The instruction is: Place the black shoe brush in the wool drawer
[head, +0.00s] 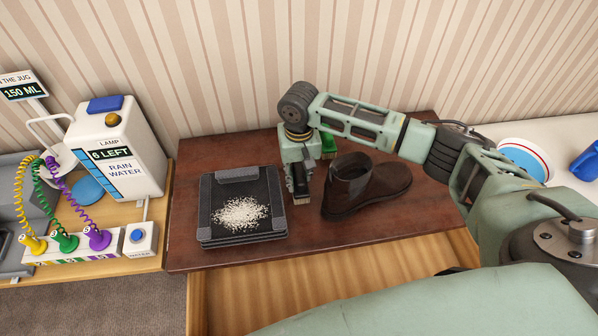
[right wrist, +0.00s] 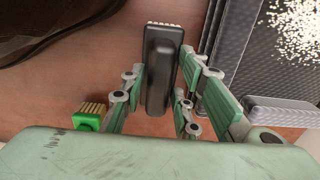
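The black shoe brush (right wrist: 160,68) shows in the right wrist view, with pale bristles at its far end. In the head view it (head: 301,188) is just above or on the dark table, between the black tray and the boot. My right gripper (right wrist: 163,72) points down with its fingers close against both sides of the brush and looks shut on it. I cannot tell whether the brush touches the table. My left gripper is not in view. No drawer marked as wool is legible; a light wooden surface (head: 330,285) shows below the table's front edge.
The black tray (head: 208,228) holding white grains is close left of the brush. A dark boot (head: 372,188) is close right. A green brush (head: 328,143) is behind; it also shows in the right wrist view (right wrist: 88,121). A rain water dispenser (head: 118,150) stands farther left.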

